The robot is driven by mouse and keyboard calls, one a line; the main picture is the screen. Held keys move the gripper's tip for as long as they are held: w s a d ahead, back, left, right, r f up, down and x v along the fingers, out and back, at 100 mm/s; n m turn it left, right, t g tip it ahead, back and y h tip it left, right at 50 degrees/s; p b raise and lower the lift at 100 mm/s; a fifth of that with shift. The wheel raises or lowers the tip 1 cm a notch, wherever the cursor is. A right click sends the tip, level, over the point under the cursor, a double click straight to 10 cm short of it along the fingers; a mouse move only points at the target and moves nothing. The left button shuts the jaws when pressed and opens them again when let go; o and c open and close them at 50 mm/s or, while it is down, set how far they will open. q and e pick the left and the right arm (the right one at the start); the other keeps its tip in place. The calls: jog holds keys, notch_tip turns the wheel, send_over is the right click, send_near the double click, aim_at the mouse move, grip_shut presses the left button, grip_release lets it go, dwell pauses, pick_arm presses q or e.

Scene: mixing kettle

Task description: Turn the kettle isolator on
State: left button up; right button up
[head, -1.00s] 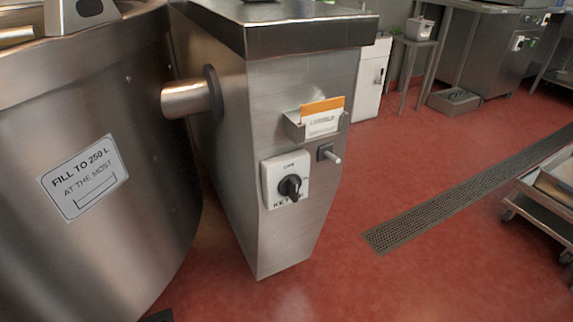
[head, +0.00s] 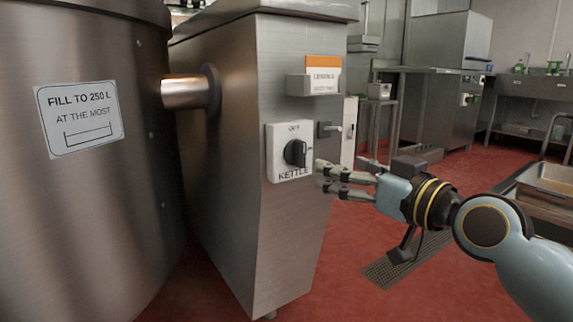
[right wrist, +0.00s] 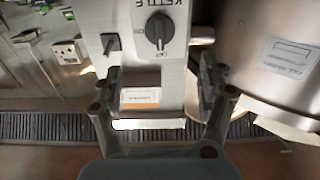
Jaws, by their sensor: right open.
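The kettle isolator is a white plate marked KETTLE with a black rotary knob (head: 295,153), on the end face of the steel kettle pillar (head: 240,200). In the right wrist view, which is upside down, the knob (right wrist: 159,29) shows beyond the fingertips. My right gripper (head: 320,174) is open and empty, just right of the plate and apart from the knob. Its two fingers (right wrist: 160,80) frame the pillar face in the wrist view. My left gripper is out of view.
The large steel kettle (head: 90,210) stands at the left, joined to the pillar by a pipe (head: 185,92). A small lever switch (head: 328,129) and a card holder (head: 312,84) sit above and beside the isolator. A trolley (head: 545,188) stands at the right.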

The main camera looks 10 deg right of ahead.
aim_at(304, 153)
jog(key=b+x, duration=0.2)
jog(key=x, duration=0.8)
jog(key=shift+f, duration=0.1)
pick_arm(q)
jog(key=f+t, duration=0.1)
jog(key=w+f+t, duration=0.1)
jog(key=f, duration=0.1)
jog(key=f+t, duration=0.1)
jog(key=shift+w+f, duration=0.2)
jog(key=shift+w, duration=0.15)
pick_arm(e)
jog(key=shift+w+a, duration=0.1)
jog(key=shift+w, duration=0.15)
jog(key=shift+c, duration=0.4)
grip_shut()
